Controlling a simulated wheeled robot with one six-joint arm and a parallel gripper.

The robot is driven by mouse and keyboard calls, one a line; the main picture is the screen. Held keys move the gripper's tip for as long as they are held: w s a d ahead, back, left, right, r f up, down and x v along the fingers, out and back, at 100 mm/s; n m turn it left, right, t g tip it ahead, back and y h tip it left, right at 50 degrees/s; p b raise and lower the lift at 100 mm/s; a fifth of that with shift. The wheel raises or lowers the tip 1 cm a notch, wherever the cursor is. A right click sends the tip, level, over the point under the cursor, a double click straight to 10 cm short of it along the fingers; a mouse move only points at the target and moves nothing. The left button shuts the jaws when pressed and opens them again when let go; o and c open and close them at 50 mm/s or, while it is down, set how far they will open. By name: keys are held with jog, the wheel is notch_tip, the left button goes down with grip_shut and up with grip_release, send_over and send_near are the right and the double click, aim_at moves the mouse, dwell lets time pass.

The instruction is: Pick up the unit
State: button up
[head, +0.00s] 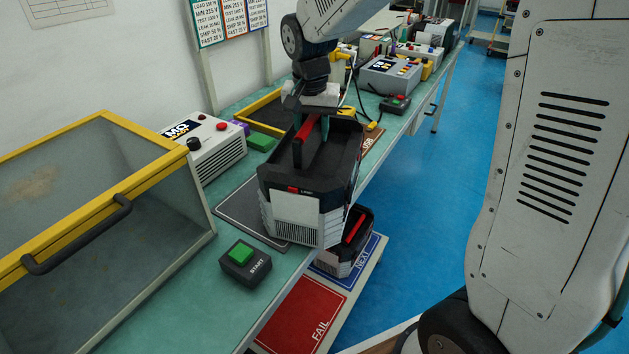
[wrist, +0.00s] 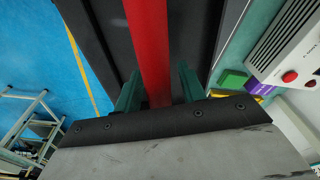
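The unit (head: 305,217) is a dark box with pale ribbed corners and a raised red handle (head: 307,128). It stands large over the table's front edge and the grey mat; I cannot tell whether its underside touches the mat. My gripper (head: 314,127) points down at the handle. In the wrist view the red handle (wrist: 148,45) runs between the green fingers of my gripper (wrist: 158,80). A dark gap shows right of the handle and a thin one left, so the fingers look open around it. A second, similar unit (head: 331,262) sits lower on the NEXT pad.
A yellow-framed clear chamber (head: 95,215) stands at left. The START button box (head: 245,262) is near the front edge, and a white MQ box (head: 212,146) is behind. A red FAIL pad (head: 300,316) lies below. Blue floor (head: 425,150) is open at right.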

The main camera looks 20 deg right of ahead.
grip_shut()
dwell(1.1)
jog(key=shift+w+r, duration=0.15)
